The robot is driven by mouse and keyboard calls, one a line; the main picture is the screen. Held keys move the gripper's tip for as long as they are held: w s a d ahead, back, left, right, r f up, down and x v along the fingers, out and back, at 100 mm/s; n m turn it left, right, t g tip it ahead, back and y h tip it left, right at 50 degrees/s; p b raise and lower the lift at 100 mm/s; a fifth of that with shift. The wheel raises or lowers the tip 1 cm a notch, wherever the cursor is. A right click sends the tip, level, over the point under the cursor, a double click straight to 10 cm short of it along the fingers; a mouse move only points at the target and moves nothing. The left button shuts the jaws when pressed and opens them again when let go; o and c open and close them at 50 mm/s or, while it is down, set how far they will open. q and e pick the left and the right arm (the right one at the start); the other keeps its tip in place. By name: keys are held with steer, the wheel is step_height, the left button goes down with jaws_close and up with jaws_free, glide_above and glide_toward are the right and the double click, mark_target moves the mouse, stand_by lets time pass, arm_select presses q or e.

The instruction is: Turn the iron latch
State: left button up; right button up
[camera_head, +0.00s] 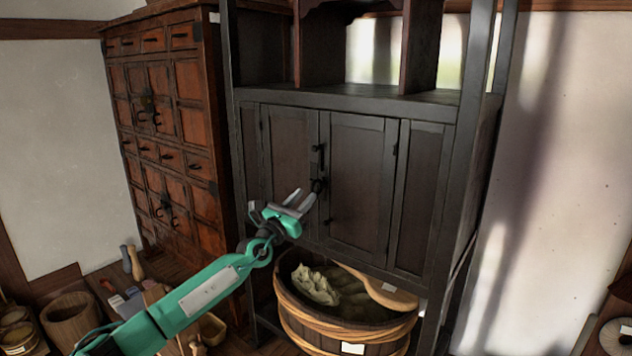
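A dark iron latch (318,186) sits at the seam between the two doors of a dark wooden cabinet (360,180). Dark iron handles show just above and below it on the doors. My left gripper (301,198), on its green arm from the lower left, is in front of the left door. Its two grey fingers are spread with nothing visible between them. The fingertips are just left of the latch in the picture; I cannot tell whether one touches it. The latch's finer shape is too small and dark to make out. My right gripper is out of view.
A wooden tub (345,325) with a sack and a round wooden lid or scoop stands below the cabinet. A reddish-brown drawer chest (160,130) stands to the left. Buckets, a box and small items crowd the lower left floor. Open shelves are above the doors.

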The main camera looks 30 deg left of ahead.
mark_target(310, 189)
arm_select(q)
steer(key=shift+p+x, duration=0.8)
steer(key=shift+x, duration=2.5)
steer(key=shift+c, duration=0.4)
jaws_close()
